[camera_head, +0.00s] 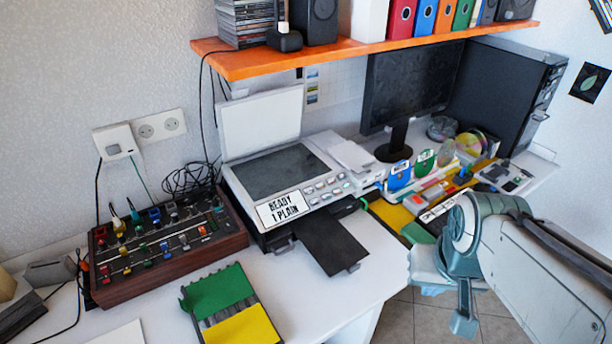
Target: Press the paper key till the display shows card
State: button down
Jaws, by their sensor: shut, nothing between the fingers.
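The printer (275,185) stands on the white desk with its scanner lid up. Its display (283,208) reads "READY 1 PLAIN". A panel of small keys (327,188) lies to the right of the display. The key labels are too small to read, so I cannot tell which is the paper key. My gripper (463,322) is at the lower right, past the desk's front edge, pointing down. It is shut and empty, well apart from the printer and its keys.
A dark paper tray (333,243) juts out from the printer's front. A wooden-sided slider box (160,240) stands to the left. A green and yellow folder (228,305) lies in front. An orange shelf (350,52) hangs above. Small items crowd the desk to the right.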

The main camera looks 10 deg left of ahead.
aim_at(309, 190)
jog(key=u, duration=3.8)
jog(key=k, duration=1.1)
jog(key=z, duration=1.55)
jog(key=i, duration=0.5)
